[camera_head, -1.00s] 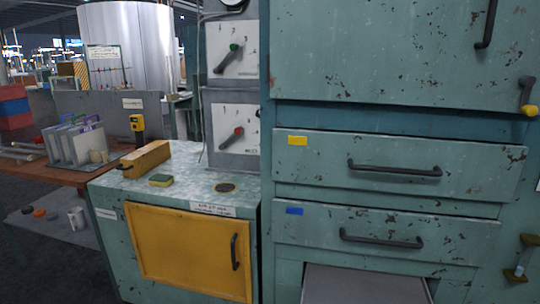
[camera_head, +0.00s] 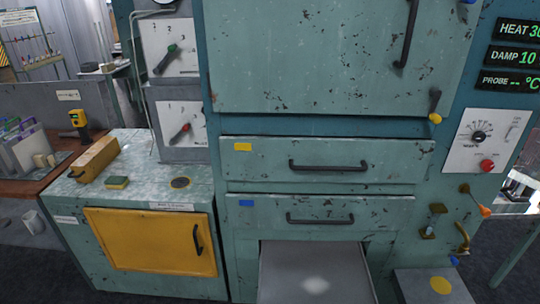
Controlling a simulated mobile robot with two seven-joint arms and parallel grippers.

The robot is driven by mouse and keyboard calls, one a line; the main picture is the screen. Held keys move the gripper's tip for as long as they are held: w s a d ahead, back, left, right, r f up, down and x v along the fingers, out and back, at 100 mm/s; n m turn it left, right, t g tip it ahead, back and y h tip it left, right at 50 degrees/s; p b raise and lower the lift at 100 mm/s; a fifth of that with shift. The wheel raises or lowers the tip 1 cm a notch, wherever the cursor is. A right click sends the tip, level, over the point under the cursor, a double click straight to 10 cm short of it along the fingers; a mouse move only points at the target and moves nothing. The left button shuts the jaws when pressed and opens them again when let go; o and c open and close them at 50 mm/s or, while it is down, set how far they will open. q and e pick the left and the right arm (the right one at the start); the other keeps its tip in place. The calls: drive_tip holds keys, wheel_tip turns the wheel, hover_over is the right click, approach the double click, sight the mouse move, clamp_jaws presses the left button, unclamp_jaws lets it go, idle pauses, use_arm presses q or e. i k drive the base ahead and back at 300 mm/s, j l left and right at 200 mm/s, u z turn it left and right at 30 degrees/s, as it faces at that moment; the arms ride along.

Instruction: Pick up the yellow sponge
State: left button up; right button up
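The yellow sponge (camera_head: 117,182) is a small block with a dark green layer. It lies flat on the pale mottled top of the low teal cabinet at left, in front of a longer yellow-brown box. Neither of my grippers is in view, so nothing of mine is near the sponge in this picture.
The low cabinet (camera_head: 64,237) has a yellow door (camera_head: 150,242). The yellow-brown box (camera_head: 94,159) and a dark round disc (camera_head: 180,183) flank the sponge. The tall teal cabinet (camera_head: 300,70) stands to the right, with a low open drawer (camera_head: 313,275) jutting out.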

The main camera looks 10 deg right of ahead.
sight(112, 181)
drive_tip(key=i+l+z, duration=0.1)
drive_tip(key=z, duration=0.85)
drive_tip(key=u, duration=1.75)
drive_tip(key=z, duration=1.05)
drive_tip(key=i+j, duration=0.45)
drive_tip(key=j, duration=0.15)
drive_tip(key=z, duration=0.05)
